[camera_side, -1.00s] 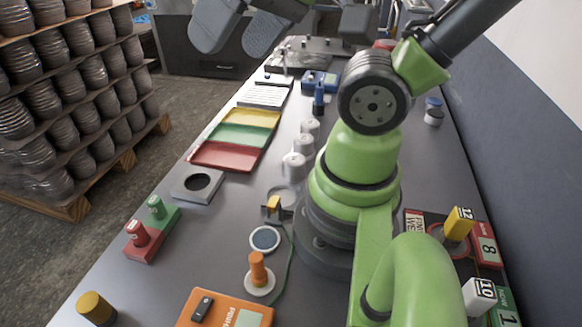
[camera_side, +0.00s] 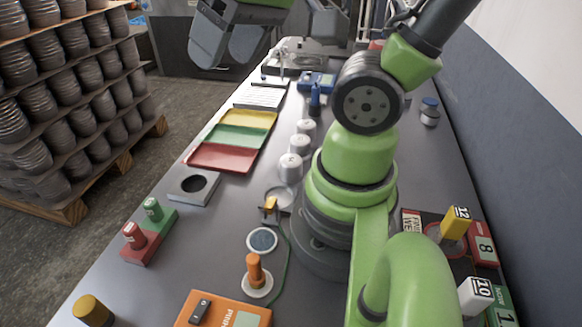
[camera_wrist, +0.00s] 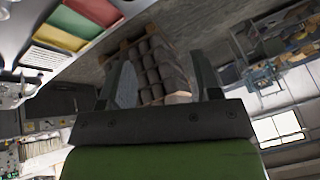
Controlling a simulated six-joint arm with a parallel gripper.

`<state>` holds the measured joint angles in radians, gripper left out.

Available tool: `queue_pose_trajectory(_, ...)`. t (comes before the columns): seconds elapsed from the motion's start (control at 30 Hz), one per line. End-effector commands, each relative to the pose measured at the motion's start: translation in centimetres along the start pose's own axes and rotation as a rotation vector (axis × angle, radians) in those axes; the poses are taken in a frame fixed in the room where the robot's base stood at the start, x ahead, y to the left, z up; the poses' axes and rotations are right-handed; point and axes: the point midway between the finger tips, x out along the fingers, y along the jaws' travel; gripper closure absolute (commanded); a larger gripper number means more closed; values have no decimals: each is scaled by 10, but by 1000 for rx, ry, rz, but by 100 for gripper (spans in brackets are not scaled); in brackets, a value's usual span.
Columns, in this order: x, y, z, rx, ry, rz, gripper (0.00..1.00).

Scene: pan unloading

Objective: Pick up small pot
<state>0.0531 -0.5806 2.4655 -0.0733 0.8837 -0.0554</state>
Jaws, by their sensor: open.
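My gripper (camera_side: 228,50) is at the top of the side view, raised high beyond the far left edge of the bench. Its dark grey jaws are open and nothing shows between them. In the wrist view my gripper (camera_wrist: 163,75) has its two fingers spread, with the stacked goods far off beyond them. I cannot tell which thing is the small pot. Dark round pot-like stacks (camera_side: 70,55) fill the pallet layers at the left of the side view; they also show in the wrist view (camera_wrist: 155,70). Small white lidded containers (camera_side: 291,168) stand in a row on the bench.
The wooden pallet (camera_side: 75,208) stands on the floor left of the grey bench (camera_side: 140,285). Yellow, green and red trays (camera_side: 222,157) lie on the bench. A wall bounds the right.

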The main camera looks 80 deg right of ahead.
Motion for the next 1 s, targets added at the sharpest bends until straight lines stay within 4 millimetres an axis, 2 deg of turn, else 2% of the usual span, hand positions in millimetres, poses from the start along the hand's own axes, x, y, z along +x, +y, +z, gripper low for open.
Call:
queue_pose_trajectory(0.1, 29, 24, -11, -62, -137, 127, 42)
queue_pose_trajectory(0.27, 68, 64, -16, -172, -342, 248, 42)
queue_pose_trajectory(0.43, 109, 109, -5, -296, -584, 298, 42)
queue_pose_trajectory(0.6, 142, 147, 18, -403, -789, 275, 42)
queue_pose_trajectory(0.8, 160, 167, 38, -471, -907, 232, 42)
queue_pose_trajectory(1.0, 175, 179, 58, -481, -927, 222, 42)
